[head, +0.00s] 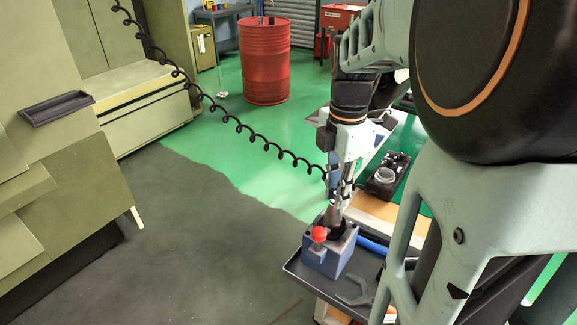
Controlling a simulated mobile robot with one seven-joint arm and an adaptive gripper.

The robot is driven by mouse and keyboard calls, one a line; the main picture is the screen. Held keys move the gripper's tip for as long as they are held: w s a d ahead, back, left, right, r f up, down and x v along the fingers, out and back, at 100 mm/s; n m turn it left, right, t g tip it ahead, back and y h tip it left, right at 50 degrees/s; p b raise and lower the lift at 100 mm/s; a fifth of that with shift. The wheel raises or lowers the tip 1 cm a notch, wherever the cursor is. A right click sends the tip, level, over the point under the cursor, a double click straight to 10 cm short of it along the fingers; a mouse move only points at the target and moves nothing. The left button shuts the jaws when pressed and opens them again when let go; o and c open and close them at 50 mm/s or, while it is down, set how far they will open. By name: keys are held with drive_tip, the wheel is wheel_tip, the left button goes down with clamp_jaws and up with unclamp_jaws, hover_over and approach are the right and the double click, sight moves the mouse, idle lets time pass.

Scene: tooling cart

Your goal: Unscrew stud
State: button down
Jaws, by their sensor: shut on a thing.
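My gripper (335,220) points down onto the top of a blue-grey block (329,261) at the front corner of the cart. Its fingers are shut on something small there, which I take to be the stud. The fingers hide nearly all of the stud, so I cannot see its thread or how deep it sits in the block. A red knob (319,234) stands on the left side of the block, close beside the fingertips.
The block stands on the dark cart tray (300,271). A grey wrench-like tool (357,291) and a blue handle (373,245) lie nearby. A black device (387,175) is behind. A coiled cable (240,125) hangs to my wrist. A red drum (265,65) stands far off.

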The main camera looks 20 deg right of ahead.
idle(0.3)
drive_tip(key=n, duration=0.6)
drive_tip(key=shift+b, duration=0.35)
drive_tip(key=c, duration=1.8)
unclamp_jaws()
drive_tip(key=shift+o, duration=0.2)
